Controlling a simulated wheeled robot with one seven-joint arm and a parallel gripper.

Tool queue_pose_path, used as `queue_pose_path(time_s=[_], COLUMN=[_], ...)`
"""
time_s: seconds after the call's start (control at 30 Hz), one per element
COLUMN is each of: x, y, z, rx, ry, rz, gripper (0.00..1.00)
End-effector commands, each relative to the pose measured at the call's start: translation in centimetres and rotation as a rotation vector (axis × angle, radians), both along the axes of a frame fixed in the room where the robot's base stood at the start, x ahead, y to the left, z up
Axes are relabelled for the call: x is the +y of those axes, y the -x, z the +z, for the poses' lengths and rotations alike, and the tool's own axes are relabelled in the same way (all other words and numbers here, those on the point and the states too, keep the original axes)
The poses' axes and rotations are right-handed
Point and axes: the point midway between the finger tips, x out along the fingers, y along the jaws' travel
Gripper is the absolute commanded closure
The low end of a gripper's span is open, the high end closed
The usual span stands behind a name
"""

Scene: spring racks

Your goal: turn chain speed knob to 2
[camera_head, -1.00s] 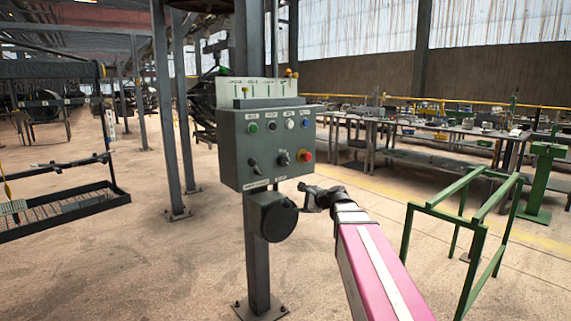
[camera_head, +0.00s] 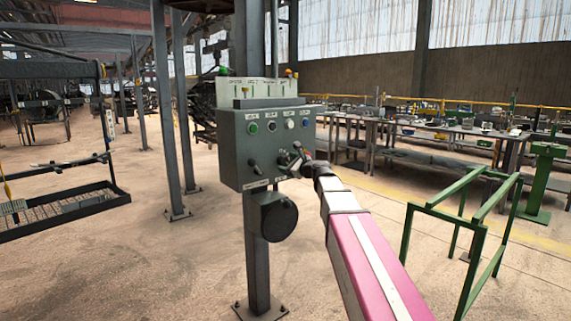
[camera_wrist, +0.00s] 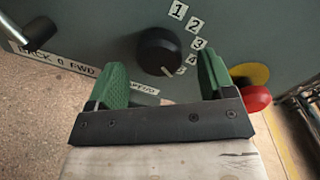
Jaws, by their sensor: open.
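The chain speed knob (camera_wrist: 155,50) is a round black dial on the grey control box (camera_head: 236,158). Number labels 1 to 5 (camera_wrist: 190,38) curve along its right side in the wrist view. A pale mark on the knob's lower right edge seems to point near the 5. My gripper (camera_wrist: 163,78) is open, with green pads either side of the space just below the knob. The pads do not visibly touch it. In the head view, my gripper (camera_head: 292,160) is at the box's lower right and largely hides the knob.
A red stop button (camera_wrist: 256,98) on a yellow base is close to the right pad. A selector lever (camera_wrist: 38,34) labelled BACK 0 FWD is at left. Several push buttons (camera_head: 271,126) line the box's upper part. A green frame (camera_head: 455,188) stands right of my arm.

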Motion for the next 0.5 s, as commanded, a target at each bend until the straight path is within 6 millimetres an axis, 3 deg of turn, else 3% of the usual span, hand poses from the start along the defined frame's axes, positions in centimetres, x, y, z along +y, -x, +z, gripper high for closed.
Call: queue_pose_path(time_s=[0.2,0.5], x=[1.16,1.32], y=[-1.46,-1.54], z=[0.0,-0.01], rx=[0.0,0.0], ry=[0.001,0.001], rz=[-0.001,-0.001], gripper=[0.24,0.24])
